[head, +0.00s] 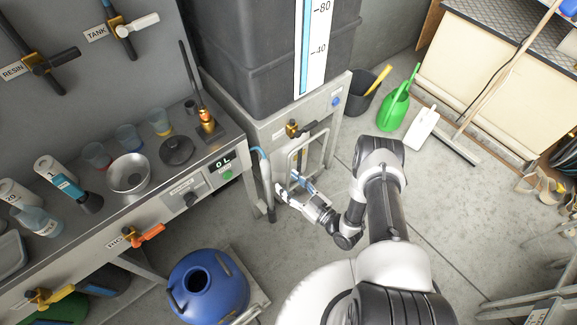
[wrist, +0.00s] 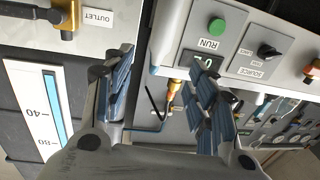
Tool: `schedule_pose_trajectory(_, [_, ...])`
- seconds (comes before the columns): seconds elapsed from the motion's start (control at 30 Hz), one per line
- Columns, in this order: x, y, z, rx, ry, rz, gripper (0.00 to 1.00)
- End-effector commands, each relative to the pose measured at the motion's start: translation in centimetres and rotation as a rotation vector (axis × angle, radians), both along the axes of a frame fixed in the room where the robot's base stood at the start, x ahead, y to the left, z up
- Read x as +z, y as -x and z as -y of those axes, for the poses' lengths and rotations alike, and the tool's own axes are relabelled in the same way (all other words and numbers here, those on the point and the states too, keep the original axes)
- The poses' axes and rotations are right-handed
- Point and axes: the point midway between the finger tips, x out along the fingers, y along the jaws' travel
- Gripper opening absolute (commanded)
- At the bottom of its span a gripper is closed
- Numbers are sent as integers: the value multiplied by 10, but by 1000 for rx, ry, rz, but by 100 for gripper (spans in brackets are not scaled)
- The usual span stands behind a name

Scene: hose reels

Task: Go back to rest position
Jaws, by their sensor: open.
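My gripper (head: 289,187) is open and empty in the head view, in front of the metal stand under the dark tank (head: 260,45). My arm reaches to it from the lower right. In the wrist view, my gripper (wrist: 164,88) has its blue-padded fingers spread wide, with nothing between them. Behind them are the green RUN button (wrist: 217,27), the black SOURCE knob (wrist: 268,51) and the OUTLET label (wrist: 96,18). I cannot tell whether the fingers touch the stand or its looped tube.
A metal bench (head: 110,215) with a 0 L display (head: 223,163) and several vessels stands at left. A blue drum (head: 208,284) is below it. A black bucket (head: 361,104), green can (head: 392,112) and broom (head: 457,145) stand behind.

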Motion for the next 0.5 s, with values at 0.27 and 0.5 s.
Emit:
schedule_pose_trajectory(0.27, [2, -4, 1, 0, 8, 0, 52])
schedule_pose_trajectory(0.5, [39, -69, 16, -16, 184, -44, 52])
